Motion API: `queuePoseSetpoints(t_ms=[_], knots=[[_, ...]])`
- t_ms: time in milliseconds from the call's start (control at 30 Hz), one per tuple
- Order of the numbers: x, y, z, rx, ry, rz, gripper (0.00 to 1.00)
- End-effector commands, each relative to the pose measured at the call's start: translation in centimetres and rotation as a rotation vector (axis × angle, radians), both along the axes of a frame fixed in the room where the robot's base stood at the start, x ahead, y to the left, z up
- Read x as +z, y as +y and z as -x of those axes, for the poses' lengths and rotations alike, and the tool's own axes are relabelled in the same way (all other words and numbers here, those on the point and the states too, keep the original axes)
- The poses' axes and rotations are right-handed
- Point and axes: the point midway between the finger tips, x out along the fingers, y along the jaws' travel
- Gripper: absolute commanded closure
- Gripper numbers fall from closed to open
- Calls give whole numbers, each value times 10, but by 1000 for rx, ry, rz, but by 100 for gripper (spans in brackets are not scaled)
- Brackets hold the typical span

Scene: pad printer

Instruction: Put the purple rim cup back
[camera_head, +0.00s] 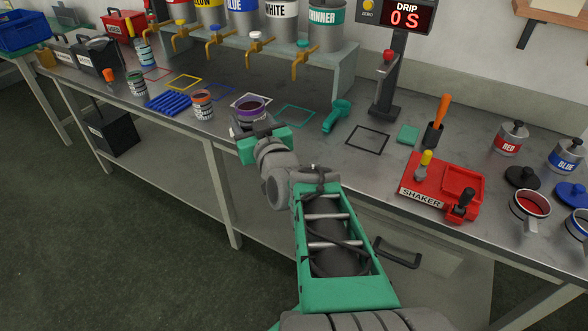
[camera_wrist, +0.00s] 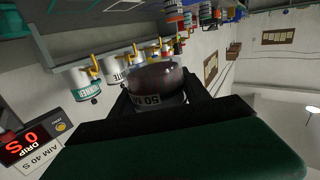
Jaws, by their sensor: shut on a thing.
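The purple rim cup (camera_head: 251,105) is near the bench's front edge, upright, with dark contents. It overlaps a white outlined square (camera_head: 236,101) on the bench; I cannot tell whether its base touches the bench. My gripper (camera_head: 258,132) is shut on the cup from the front side. In the wrist view the cup (camera_wrist: 155,82) sits between the dark fingers, with part of a "50" label visible and its lower part hidden. Other cups stand to the left: an orange-rim cup (camera_head: 203,103) and a green-rim cup (camera_head: 135,83).
A blue ribbed rack (camera_head: 168,104) lies left of the orange-rim cup. A teal scoop-like tool (camera_head: 337,115) and the drip display post (camera_head: 385,95) stand right. Taps (camera_head: 247,57) hang behind. The red shaker (camera_head: 443,187) is further right. Teal and black outlined squares are empty.

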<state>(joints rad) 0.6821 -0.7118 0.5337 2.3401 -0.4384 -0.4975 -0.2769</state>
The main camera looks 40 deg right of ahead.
Motion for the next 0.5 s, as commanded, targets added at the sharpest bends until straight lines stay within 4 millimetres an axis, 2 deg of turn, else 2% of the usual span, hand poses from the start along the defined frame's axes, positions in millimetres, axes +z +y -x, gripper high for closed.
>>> queuePoseSetpoints(t_ms=[33, 100, 200, 300, 400, 500], knots=[[-24, -34, 11, -50, -7, 0, 94], [-27, -71, 28, -94, -12, -6, 94], [-28, -112, 56, -145, -17, -14, 94], [-26, -137, 80, -175, -22, -22, 94], [-22, -149, 94, -190, -26, -25, 94], [-22, -151, 90, -189, -26, -31, 94]])
